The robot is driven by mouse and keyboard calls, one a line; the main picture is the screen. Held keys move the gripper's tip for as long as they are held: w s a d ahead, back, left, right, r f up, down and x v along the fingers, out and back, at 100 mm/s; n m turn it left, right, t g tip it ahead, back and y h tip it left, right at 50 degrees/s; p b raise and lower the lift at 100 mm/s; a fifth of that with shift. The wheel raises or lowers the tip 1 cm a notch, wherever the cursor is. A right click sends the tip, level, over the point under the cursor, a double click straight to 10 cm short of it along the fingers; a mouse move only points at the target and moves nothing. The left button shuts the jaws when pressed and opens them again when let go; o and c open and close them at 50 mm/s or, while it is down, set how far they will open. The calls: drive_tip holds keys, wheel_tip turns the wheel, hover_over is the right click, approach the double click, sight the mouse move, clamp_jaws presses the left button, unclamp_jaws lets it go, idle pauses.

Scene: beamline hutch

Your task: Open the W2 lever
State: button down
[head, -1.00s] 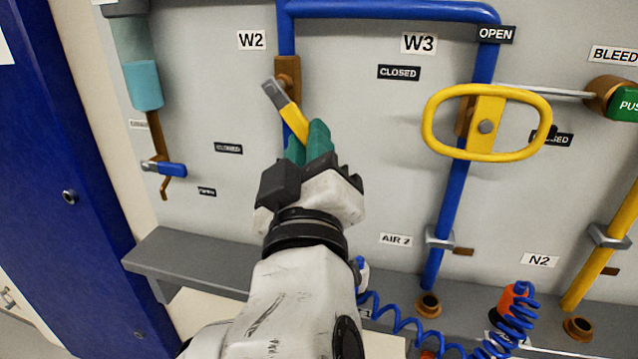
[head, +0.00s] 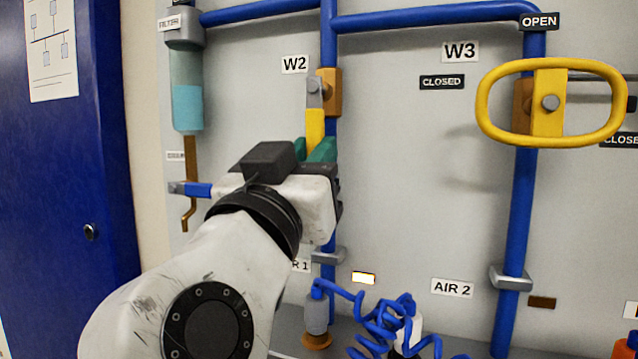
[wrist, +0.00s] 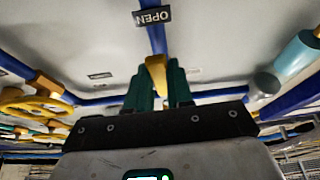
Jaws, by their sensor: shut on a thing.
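The W2 lever (head: 315,128) has a grey metal hub end and a yellow handle. It sits on a brown valve body on a vertical blue pipe, under the W2 label (head: 295,64). The handle points straight down, in line with the pipe. My gripper (head: 311,150) is shut on the lower part of the handle, with green fingers on both sides. In the wrist view the yellow handle (wrist: 156,72) shows between the green fingers. An upside-down OPEN label (wrist: 152,16) shows there on the blue pipe past the handle. The handle's lower end is hidden in the head view.
The yellow oval W3 handle (head: 497,130) stands out from the panel on the right. A cyan filter bowl (head: 187,108) and a small blue-handled drain lever (head: 198,189) are on the left. A lit amber indicator (head: 364,278) and coiled blue hose (head: 385,325) are below.

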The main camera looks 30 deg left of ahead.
drive_tip(key=shift+a+f+m, duration=0.15)
drive_tip(key=shift+a+m, duration=0.05)
drive_tip(key=shift+m, duration=0.2)
drive_tip(key=c, duration=1)
unclamp_jaws()
drive_tip(key=shift+s, duration=0.1)
drive_tip(key=v, duration=1)
drive_tip(key=shift+s, duration=0.35)
